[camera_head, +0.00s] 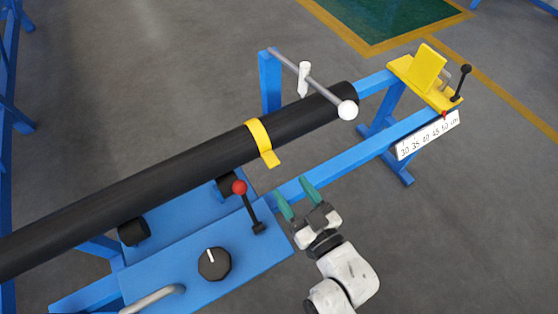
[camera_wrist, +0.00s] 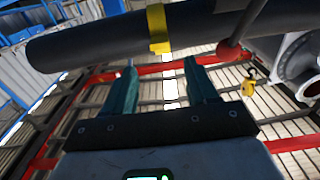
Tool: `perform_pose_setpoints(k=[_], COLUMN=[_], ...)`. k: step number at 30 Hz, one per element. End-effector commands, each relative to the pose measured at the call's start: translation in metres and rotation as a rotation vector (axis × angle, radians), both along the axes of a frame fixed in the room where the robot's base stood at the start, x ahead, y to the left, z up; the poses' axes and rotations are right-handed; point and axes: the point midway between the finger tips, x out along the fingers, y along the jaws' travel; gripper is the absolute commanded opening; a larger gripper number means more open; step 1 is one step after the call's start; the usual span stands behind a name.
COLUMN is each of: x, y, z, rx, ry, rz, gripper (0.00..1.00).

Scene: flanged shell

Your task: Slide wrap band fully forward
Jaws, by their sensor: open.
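The yellow wrap band (camera_head: 262,138) goes around the long black tube (camera_head: 190,164), with a flat tab sticking out on the near side. My gripper (camera_head: 296,194) is open, below and slightly right of the band in the head view, apart from it. The wrist view shows the band (camera_wrist: 158,28) on the tube (camera_wrist: 95,38), beyond my two green fingers (camera_wrist: 160,76). Nothing is between the fingers.
A red-knobbed lever (camera_head: 240,187) and black dial (camera_head: 214,263) stand on the blue bench left of my gripper. A grey bar (camera_head: 318,88) crosses above the tube's far end. A yellow stop (camera_head: 427,68) and a white scale (camera_head: 428,136) sit on the far rails.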

Motion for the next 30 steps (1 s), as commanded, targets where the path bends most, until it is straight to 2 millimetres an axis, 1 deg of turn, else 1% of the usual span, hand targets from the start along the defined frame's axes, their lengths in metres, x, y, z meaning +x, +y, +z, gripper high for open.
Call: perform_pose_setpoints(k=[1, 6, 12, 18, 26, 27, 30], x=[0.009, 0.035, 0.058, 0.068, 0.069, 0.069, 0.069], y=[0.005, 0.023, 0.039, 0.046, 0.047, 0.047, 0.047], z=[0.001, 0.001, 0.0, 0.0, 0.0, 0.0, 0.0], rx=[0.003, 0.0, -0.001, -0.002, -0.002, -0.002, -0.002], ry=[-0.003, -0.002, -0.001, 0.001, 0.001, 0.001, 0.001], rz=[-0.001, -0.001, -0.001, 0.0, 0.0, 0.0, 0.0], gripper=[0.57, 0.57, 0.57, 0.57, 0.57, 0.56, 0.47])
